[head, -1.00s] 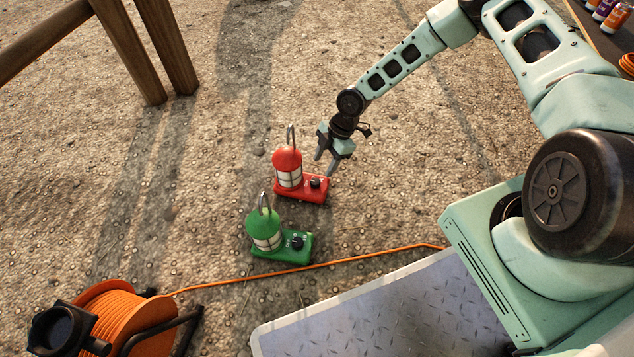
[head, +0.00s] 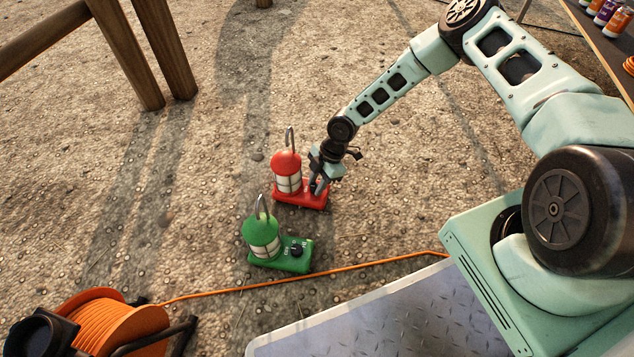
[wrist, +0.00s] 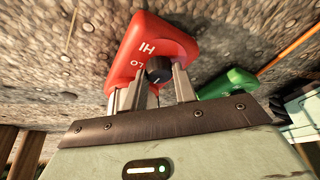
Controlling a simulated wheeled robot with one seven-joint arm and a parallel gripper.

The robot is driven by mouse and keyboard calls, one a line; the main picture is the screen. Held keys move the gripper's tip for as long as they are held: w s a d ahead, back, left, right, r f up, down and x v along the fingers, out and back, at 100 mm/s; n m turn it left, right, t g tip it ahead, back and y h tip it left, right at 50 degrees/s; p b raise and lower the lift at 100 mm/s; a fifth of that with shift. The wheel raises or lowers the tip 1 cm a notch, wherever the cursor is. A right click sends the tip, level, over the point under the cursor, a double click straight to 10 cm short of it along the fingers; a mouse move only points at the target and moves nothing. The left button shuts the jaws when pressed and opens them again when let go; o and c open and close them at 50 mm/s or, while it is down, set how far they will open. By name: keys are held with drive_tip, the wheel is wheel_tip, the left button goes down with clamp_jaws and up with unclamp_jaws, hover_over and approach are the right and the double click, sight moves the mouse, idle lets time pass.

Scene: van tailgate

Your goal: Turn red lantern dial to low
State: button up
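The red lantern (head: 287,176) stands on the ground, its base (head: 290,196) extending to the right. Its black dial (wrist: 158,69) shows in the wrist view, beside white HI and LO marks on the red base (wrist: 150,38). I cannot tell clearly which mark the dial points to. My gripper (head: 318,187) is down at the dial and covers most of it in the head view. In the wrist view my gripper (wrist: 157,83) has its fingers apart, one on each side of the dial. Whether they touch it is unclear.
A green lantern (head: 262,238) with its own dial stands close in front of the red one. An orange cable (head: 345,270) runs along the ground from a reel (head: 120,322) at bottom left. Wooden legs (head: 163,50) stand at the back left. Open ground lies behind.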

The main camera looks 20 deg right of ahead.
drive_tip(key=shift+r+p, duration=0.15)
drive_tip(key=shift+p, duration=0.3)
drive_tip(key=m+t+p, duration=0.1)
drive_tip(key=m+p, duration=0.1)
drive_tip(key=shift+r+p, duration=0.2)
drive_tip(key=shift+p, duration=0.15)
drive_tip(key=m+t+p, duration=0.1)
drive_tip(key=m+p, duration=0.1)
drive_tip(key=p, duration=0.1)
drive_tip(key=shift+s+m+p, duration=0.15)
drive_tip(key=shift+m+p, duration=0.15)
drive_tip(key=shift+m, duration=0.1)
drive_tip(key=m+t+h+p, duration=0.1)
drive_tip(key=m+p, duration=0.2)
drive_tip(key=shift+s+f, duration=0.1)
drive_tip(key=shift+a+f+m+t+h+p, duration=0.1)
drive_tip(key=shift+m+t+h+p, duration=0.2)
drive_tip(key=shift+m+p, duration=0.6)
drive_tip(key=shift+f+m+t+h+p, duration=0.1)
drive_tip(key=shift+m+t+p, duration=0.35)
drive_tip(key=shift+m, duration=0.85)
